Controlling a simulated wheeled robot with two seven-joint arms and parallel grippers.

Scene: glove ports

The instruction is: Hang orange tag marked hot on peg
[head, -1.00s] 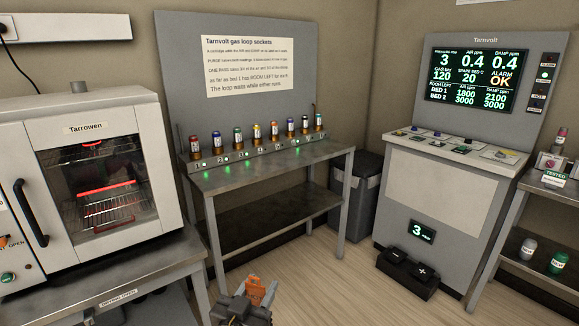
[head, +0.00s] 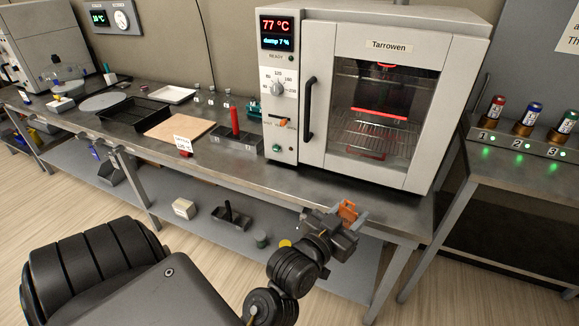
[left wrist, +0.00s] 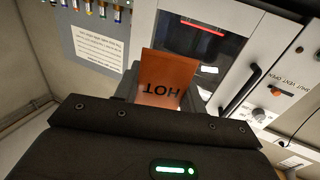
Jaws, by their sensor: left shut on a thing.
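My left gripper (head: 350,220) is shut on an orange tag (head: 347,210) and holds it in front of the bench edge, below the oven. In the left wrist view the orange tag (left wrist: 167,78) reads HOT, upside down, and stands out from the gripper. The Tarrowen oven (head: 390,95) stands on the bench behind the tag, its door shut and a red glow inside. Its display reads 77 °C. I cannot make out a peg for certain. My right gripper is not in view.
The steel bench (head: 255,170) runs left from the oven, with a wooden board (head: 180,128), a black tray (head: 133,110) and a red rod (head: 235,121) on it. A lower shelf holds small items. A stand with numbered cartridges (head: 528,118) is at the right.

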